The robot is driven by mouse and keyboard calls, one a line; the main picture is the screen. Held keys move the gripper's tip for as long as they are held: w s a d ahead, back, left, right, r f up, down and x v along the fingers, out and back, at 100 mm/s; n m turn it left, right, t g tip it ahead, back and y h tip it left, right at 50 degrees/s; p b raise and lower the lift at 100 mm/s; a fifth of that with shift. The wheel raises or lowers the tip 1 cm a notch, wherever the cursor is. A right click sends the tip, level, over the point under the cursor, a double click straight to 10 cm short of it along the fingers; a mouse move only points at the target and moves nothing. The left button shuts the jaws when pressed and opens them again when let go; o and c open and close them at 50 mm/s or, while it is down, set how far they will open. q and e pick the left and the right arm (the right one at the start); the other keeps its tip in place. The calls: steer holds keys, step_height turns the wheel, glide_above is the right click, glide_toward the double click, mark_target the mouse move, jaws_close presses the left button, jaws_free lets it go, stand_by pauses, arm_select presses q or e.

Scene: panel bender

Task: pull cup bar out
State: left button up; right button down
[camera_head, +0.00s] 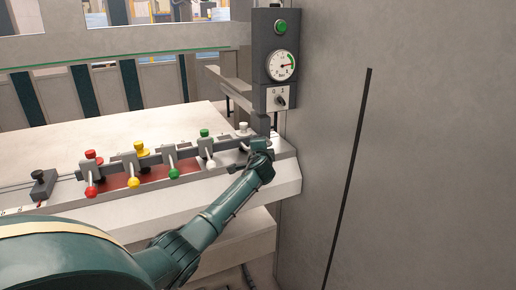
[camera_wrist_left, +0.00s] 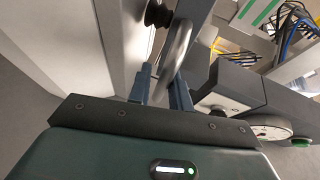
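The cup bar (camera_head: 190,149) is a dark rail across the front of the machine table, with several coloured knobs and ball-ended levers along it. My left arm reaches in from the lower left, and my left gripper (camera_head: 260,146) is at the right end of the bar. In the left wrist view a curved grey metal handle (camera_wrist_left: 180,45) passes between the fingers of my left gripper (camera_wrist_left: 160,88). Both fingers appear to touch it, one on each side. The arm and wrist partly hide the bar's right end in the head view. My right gripper is not in view.
A dark control box (camera_head: 275,58) with a green button, gauge and switch stands just above the gripper. A large grey panel (camera_head: 410,140) fills the right side. A small dark block (camera_head: 42,185) sits on the table at left. The pale tabletop (camera_head: 110,133) behind the bar is clear.

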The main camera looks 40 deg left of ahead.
arm_select(q)
steer(key=shift+o, duration=0.7)
steer(key=shift+d, duration=0.1)
steer(key=shift+o, duration=0.7)
steer(key=shift+r, duration=0.1)
steer(key=shift+s, duration=0.1)
steer(key=v, duration=1.3)
